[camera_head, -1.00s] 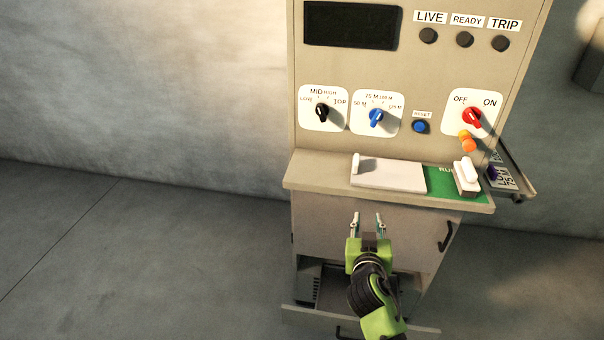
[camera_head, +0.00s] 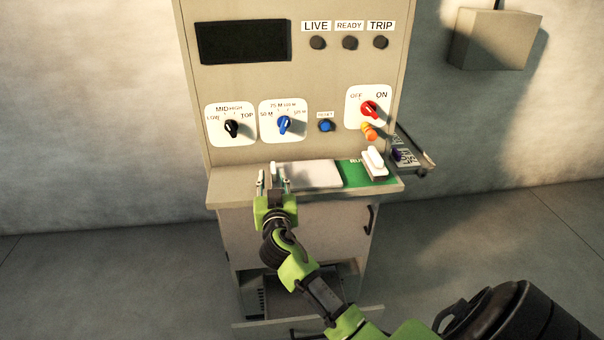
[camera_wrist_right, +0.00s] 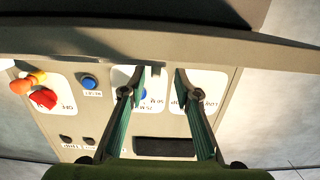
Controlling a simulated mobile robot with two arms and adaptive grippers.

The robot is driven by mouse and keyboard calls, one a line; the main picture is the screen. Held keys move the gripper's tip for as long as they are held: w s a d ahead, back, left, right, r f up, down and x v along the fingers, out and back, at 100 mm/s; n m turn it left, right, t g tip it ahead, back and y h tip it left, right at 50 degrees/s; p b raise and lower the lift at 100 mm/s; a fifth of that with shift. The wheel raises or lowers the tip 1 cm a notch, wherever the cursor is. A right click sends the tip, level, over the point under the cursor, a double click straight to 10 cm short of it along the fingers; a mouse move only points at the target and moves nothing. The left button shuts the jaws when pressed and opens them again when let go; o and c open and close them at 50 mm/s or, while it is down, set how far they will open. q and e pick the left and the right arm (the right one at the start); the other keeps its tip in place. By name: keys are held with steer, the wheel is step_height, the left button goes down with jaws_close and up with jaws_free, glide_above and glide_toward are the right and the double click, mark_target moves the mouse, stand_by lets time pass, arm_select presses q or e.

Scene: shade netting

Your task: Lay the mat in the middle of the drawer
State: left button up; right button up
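The drawer (camera_head: 258,326) is low on the cabinet and pulled open; my right arm crosses in front of it. A dark flat surface shows inside it, and I cannot tell whether that is the mat. My right gripper (camera_head: 273,182) is at the ledge above, fingers apart at the left end of a white slab (camera_head: 314,174). The slab's small upright tab (camera_head: 274,169) appears between or just behind the fingertips. In the right wrist view the gripper (camera_wrist_right: 163,78) is open, with nothing clearly held. My left gripper is not in view.
The ledge (camera_head: 222,192) also carries a green plate (camera_head: 352,174) with a white handle (camera_head: 375,164). Knobs, including a red one (camera_head: 369,109), are on the panel above. A side bracket (camera_head: 413,156) sticks out right. Floor is clear to the left.

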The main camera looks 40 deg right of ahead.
mark_target(273, 163)
steer(key=shift+w+d+r, duration=0.15)
steer(key=shift+w+d, duration=0.1)
steer(key=p+x, duration=0.2)
steer(key=x, duration=0.1)
steer(key=shift+s+d, duration=0.1)
steer(key=shift+d, duration=0.1)
steer(key=shift+w+d, duration=0.4)
steer(key=shift+w, duration=0.2)
steer(key=shift+f, duration=0.25)
jaws_close()
